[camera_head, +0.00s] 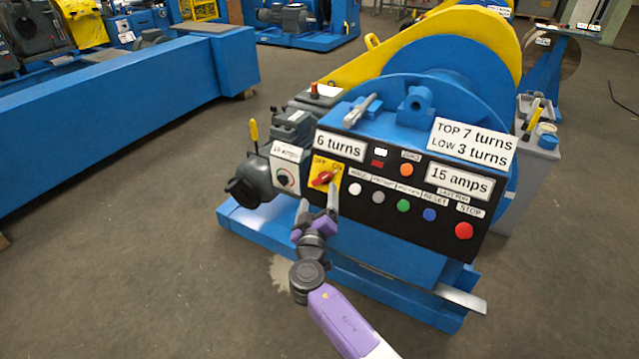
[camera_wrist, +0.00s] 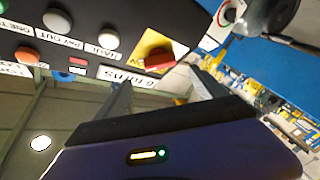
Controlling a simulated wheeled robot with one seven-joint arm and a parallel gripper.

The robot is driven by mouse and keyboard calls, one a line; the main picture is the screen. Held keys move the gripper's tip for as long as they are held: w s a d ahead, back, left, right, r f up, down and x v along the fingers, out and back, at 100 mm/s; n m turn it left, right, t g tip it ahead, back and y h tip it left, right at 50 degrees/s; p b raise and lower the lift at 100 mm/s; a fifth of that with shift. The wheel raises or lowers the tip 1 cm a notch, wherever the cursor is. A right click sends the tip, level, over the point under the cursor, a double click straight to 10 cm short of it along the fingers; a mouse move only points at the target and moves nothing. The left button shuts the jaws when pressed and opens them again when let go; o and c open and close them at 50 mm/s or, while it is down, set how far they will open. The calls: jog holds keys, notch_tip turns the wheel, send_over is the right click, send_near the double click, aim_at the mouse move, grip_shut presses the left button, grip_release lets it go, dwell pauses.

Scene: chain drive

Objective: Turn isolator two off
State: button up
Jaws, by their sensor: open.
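A red rotary handle (camera_head: 322,179) sits on a yellow plate (camera_head: 318,167) marked OFF at left and ON at right, at the left end of the black control panel. The handle appears slanted, its upper end toward ON. No number "two" is readable by it. My gripper (camera_head: 318,202) is open and empty, just below and in front of the plate, with one finger to each side. In the wrist view the panel is upside down; the red handle (camera_wrist: 160,59) lies just beyond the gap between my fingers (camera_wrist: 162,88). I see no contact.
Left of the plate is a grey box with a round dial (camera_head: 286,180). Several push buttons, including a red stop button (camera_head: 464,231), run right along the panel. A long blue beam (camera_head: 120,115) stands left. The floor (camera_head: 130,270) is clear at front left.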

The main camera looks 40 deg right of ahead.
aim_at(320, 180)
jog(key=x, duration=0.7)
jog(key=shift+w+d, duration=0.15)
jog(key=shift+w, duration=0.05)
jog(key=shift+c, duration=0.2)
jog(key=c, duration=1.3)
